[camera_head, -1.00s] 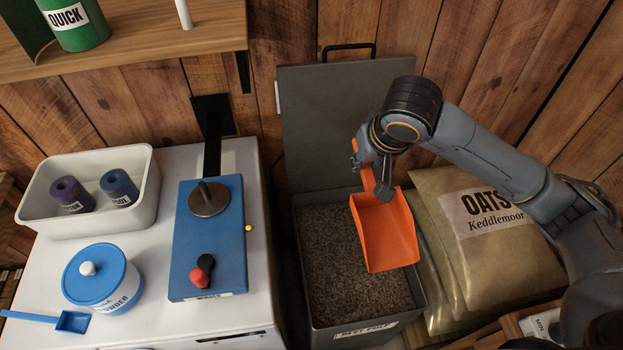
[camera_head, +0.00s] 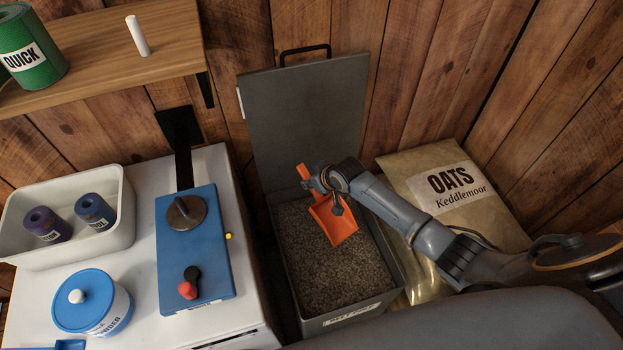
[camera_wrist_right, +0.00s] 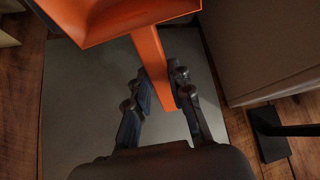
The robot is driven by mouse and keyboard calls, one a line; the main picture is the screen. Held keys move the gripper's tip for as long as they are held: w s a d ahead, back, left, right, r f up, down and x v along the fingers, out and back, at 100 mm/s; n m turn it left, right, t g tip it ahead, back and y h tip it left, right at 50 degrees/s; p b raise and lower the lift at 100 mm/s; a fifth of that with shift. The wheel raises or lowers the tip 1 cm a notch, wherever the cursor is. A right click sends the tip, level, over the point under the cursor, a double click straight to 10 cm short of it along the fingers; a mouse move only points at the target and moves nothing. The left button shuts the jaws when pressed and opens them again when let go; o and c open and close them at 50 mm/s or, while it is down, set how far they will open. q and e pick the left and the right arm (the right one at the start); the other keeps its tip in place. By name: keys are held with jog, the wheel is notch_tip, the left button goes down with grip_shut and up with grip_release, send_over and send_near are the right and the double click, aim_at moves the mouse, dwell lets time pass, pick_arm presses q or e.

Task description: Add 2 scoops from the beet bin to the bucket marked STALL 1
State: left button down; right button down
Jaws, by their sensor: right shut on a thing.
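The beet bin (camera_head: 350,315) stands open on the floor, with brown-grey pulp (camera_head: 320,272) inside. Its grey lid (camera_head: 305,120) is raised against the wall. My right gripper (camera_head: 322,182) is shut on the handle of an orange scoop (camera_head: 338,222) at the back of the bin. The scoop's pan is over or just inside the opening; I cannot tell whether it touches the pulp. The visible inside of the pan looks bare. In the right wrist view, the gripper's fingers (camera_wrist_right: 160,95) close around the orange handle (camera_wrist_right: 149,58). The STALL 1 bucket and my left gripper are not in view.
A tan OATS sack (camera_head: 450,190) stands right of the bin. A white cabinet (camera_head: 215,165) on the left bears a blue device (camera_head: 193,250), a white tray (camera_head: 125,235) with two bottles, and a blue-lidded tub (camera_head: 92,300). A wooden shelf (camera_head: 160,60) is above.

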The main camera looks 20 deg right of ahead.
aim_at(321, 199)
jog(key=s+f+t+b, duration=0.3)
jog(key=f+b, duration=1.8)
jog(key=b, duration=0.1)
jog(key=s+d+g+p, duration=0.2)
jog(key=s+d+p, duration=0.15)
jog(key=s, duration=0.25)
jog(key=w+r+g+p, duration=0.1)
jog(key=r+p, duration=0.3)
jog(key=w+a+r+g+p, duration=0.1)
jog(key=r+p, duration=0.2)
jog(key=p, duration=0.2)
jog(key=w+a+r+g+p, duration=0.1)
jog(key=r+p, duration=0.3)
jog(key=p, duration=0.1)
jog(key=shift+w+r+g+h, duration=0.3)
jog(key=shift+w+r+h, duration=0.05)
jog(key=shift+h, duration=0.05)
jog(key=shift+g, duration=0.5)
jog(key=shift+w+a+r+p, duration=0.1)
jog(key=shift+w+r+p, duration=0.1)
jog(key=shift+r+p, duration=0.6)
jog(key=shift+w+r+p, duration=0.15)
jog(key=shift+r+p, duration=0.5)
jog(key=shift+r, duration=0.1)
jog(key=shift+w+a+r+p, duration=0.1)
jog(key=shift+w+r+p, duration=0.1)
jog(key=shift+r+p, duration=0.6)
